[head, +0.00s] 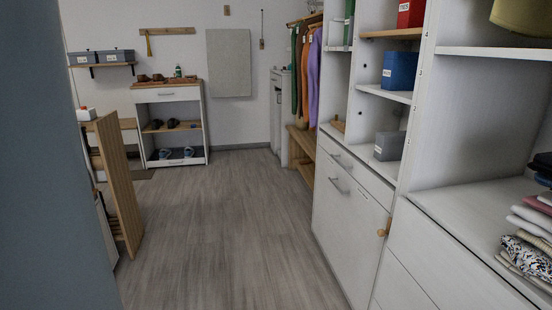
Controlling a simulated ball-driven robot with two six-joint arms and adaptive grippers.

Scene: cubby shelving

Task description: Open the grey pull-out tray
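A white shoe cabinet (199,112) stands against the far wall, with a closed drawer at its top. At its bottom lies a dark grey surface (176,162) holding blue slippers; it looks like the grey tray, but it is small and I cannot tell how far out it sits. Above it a wooden shelf (180,127) carries dark shoes. Neither of my grippers is in view.
Grey wood floor (210,225) is clear ahead. White cubby shelving (465,120) with closed drawers lines the right. A wooden panel (120,185) stands on the left. A large blue-grey surface (45,200) blocks the near left. Clothes (303,70) hang at the back.

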